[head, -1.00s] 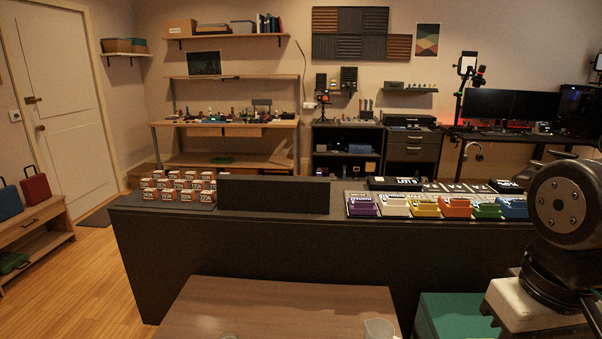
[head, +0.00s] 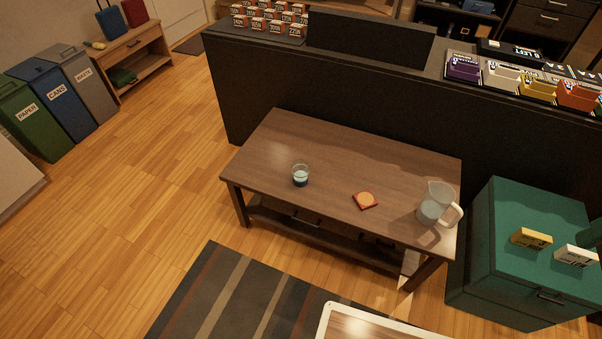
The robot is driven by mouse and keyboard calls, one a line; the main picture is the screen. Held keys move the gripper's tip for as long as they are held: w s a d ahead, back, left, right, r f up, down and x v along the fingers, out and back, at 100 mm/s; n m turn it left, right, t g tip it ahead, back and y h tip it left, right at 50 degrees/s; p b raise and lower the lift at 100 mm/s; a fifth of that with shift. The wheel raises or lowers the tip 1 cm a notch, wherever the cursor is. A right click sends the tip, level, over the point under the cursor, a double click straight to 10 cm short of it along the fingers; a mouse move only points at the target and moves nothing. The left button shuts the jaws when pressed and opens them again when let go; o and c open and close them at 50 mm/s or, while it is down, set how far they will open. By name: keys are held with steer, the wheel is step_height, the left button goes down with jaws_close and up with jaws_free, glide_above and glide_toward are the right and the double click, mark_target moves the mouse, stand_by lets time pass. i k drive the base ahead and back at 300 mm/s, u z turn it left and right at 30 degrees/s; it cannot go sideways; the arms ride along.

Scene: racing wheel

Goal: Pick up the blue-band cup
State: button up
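A small clear cup (head: 300,175) with a dark blue band around its lower part stands upright on the wooden coffee table (head: 270,145), left of the middle. My gripper is not in the head view, and nothing is seen touching the cup.
A red coaster with an orange centre (head: 365,200) and a clear pitcher (head: 435,204) stand right of the cup. A dark counter (head: 350,95) runs behind the table. A green cabinet (head: 530,220) stands at the right. Wooden floor (head: 150,190) lies open to the left; a striped rug (head: 250,295) is in front.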

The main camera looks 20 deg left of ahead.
mark_target(300, 167)
steer(key=u, duration=2.7)
steer(key=i, duration=2.7)
steer(key=z, duration=3.45)
